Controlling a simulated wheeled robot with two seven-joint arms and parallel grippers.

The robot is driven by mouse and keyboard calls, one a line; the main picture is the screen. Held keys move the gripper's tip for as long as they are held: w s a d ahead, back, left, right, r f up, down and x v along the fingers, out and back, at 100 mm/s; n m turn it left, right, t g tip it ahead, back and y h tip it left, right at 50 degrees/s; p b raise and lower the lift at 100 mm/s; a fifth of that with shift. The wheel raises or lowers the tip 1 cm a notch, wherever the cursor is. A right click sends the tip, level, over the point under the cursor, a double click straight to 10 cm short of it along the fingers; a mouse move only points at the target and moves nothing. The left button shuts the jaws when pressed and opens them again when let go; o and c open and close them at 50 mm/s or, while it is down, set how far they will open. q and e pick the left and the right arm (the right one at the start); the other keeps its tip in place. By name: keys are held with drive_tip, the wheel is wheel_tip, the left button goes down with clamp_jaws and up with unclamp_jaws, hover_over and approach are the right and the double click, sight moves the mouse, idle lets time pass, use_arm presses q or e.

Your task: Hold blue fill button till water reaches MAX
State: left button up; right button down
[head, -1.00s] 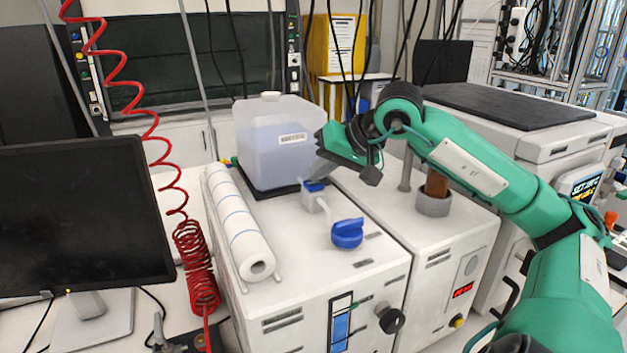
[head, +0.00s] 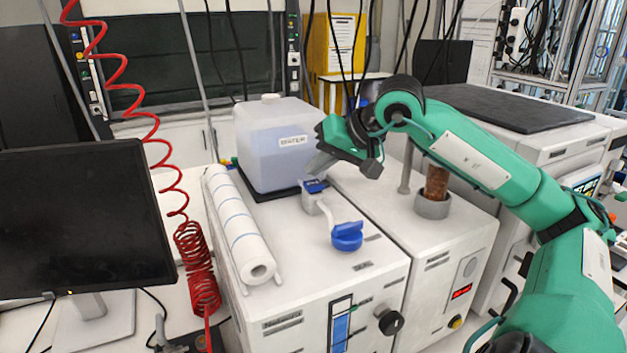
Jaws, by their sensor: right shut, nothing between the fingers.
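The blue fill button (head: 315,186) sits on top of a small white block on the white reactor unit (head: 290,290). My right gripper (head: 312,170) is shut and empty, its fingertips pointing down at the button's back edge. I cannot tell whether they touch or press it. A level gauge (head: 341,330) on the unit's front shows a blue water column with its upper part clear. Its marks are too small to read. My left gripper is not in view.
A water canister (head: 278,148) stands behind the button. A white spout with a blue cap (head: 347,236) is in front. A paper roll (head: 238,225) lies at left, a monitor (head: 80,220) further left. A second unit (head: 440,260) stands at right.

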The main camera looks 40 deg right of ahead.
sight(319, 185)
drive_tip(key=shift+r+p, duration=1.85)
drive_tip(key=shift+r, duration=0.7)
drive_tip(key=shift+f, duration=0.1)
